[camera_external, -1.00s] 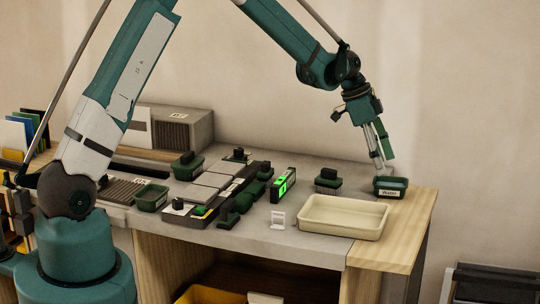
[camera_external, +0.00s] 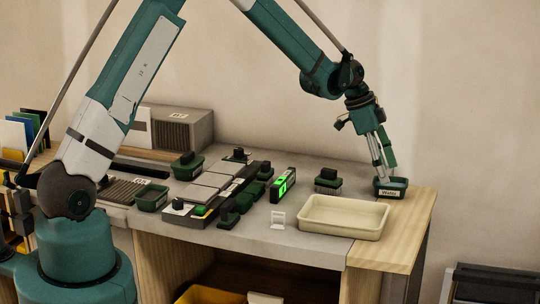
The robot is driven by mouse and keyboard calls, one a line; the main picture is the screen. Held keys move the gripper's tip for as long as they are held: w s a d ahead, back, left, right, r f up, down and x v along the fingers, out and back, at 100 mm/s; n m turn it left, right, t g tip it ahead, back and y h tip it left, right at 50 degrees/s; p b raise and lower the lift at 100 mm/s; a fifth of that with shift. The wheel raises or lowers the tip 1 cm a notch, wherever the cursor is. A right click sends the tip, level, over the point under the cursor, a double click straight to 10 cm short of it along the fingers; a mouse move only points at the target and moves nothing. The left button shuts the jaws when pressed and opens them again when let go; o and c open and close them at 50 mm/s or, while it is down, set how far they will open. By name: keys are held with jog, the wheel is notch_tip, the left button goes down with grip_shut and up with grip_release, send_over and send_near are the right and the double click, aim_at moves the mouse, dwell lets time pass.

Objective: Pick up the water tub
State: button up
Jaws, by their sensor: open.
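The water tub (camera_external: 390,193) is a small dark green open tub with a white label on its front. It stands upright near the right end of the table, behind the cream tray. My gripper (camera_external: 384,178) points down at the tub from above, with its fingers apart. One fingertip is at the tub's near left rim and the other is behind or over it. I cannot tell whether the fingers touch the tub. The tub's inside is partly hidden by the fingers.
A cream tray (camera_external: 343,226) lies in front and left of the tub. A dark brush-like block (camera_external: 327,182) stands to the left. A green-lit level (camera_external: 283,185), tiles (camera_external: 213,180) and other green tubs (camera_external: 151,198) fill the middle. The wooden right end (camera_external: 408,226) is clear.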

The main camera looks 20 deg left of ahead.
aim_at(391, 184)
jog(key=shift+x, duration=2.5)
jog(key=shift+d, duration=0.1)
jog(key=shift+f+b, duration=0.2)
jog(key=shift+b, duration=0.2)
jog(key=shift+c, duration=0.7)
jog(key=c, duration=0.9)
